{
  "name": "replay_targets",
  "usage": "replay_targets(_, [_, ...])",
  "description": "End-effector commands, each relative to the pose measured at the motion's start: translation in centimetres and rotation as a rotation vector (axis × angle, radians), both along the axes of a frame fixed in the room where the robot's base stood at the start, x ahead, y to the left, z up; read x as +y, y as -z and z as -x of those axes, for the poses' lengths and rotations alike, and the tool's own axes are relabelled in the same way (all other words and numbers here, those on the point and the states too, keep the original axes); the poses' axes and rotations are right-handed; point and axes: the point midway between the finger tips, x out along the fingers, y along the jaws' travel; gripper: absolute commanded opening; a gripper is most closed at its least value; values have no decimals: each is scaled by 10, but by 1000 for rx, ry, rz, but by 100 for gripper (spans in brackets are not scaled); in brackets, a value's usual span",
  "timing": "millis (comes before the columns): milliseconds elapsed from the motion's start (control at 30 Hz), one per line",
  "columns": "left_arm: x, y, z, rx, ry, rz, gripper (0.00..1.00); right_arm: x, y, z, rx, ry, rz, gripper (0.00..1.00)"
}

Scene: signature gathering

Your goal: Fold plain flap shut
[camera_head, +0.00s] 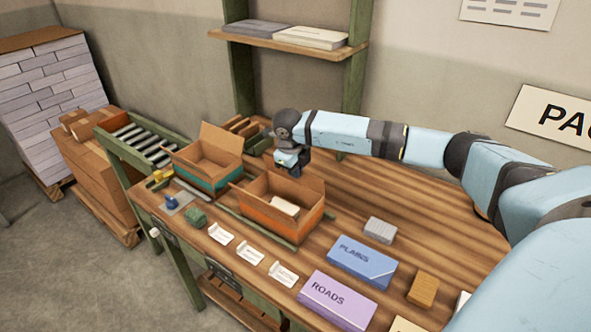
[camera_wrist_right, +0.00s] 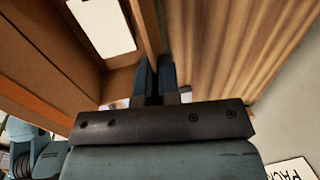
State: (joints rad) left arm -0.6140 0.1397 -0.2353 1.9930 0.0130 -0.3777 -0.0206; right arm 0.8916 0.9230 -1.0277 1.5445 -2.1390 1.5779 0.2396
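The box with the orange band (camera_head: 262,213) stands open on the table, with a pale item (camera_head: 286,205) inside. Brown flaps stand up around its opening; I cannot tell which one is the plain flap. My right gripper (camera_head: 291,166) is over the box's far side, pointing down. In the right wrist view its two dark blue fingers (camera_wrist_right: 155,75) are close together beside a brown cardboard edge (camera_wrist_right: 146,28). The box interior with the white item (camera_wrist_right: 103,25) lies to their left. I see nothing clearly held, and contact with the cardboard is unclear. My left gripper is not in view.
An open teal-banded box (camera_head: 207,181) stands to the left, near a roller conveyor (camera_head: 140,139). White cards (camera_head: 252,252), a blue PLAINS box (camera_head: 361,262) and a purple ROADS box (camera_head: 337,298) lie in front.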

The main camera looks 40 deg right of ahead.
Motion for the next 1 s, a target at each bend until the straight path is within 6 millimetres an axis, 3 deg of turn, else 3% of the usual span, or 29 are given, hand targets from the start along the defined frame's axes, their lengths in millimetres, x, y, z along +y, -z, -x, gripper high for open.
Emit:
replay_targets(200, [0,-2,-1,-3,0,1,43,0,0,0,0,0,-1,0])
replay_targets(300, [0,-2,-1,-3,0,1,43,0,0,0,0,0,-1,27])
replay_targets(333, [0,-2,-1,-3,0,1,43,0,0,0,0,0,-1,30])
replay_targets(700, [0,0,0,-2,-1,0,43,1,-6,0,-1,0,-2,30])
replay_targets(867, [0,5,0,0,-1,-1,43,6,-32,1,-5,0,-2,30])
replay_targets(1000, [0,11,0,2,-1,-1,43,12,-64,3,-4,-2,-2,30])
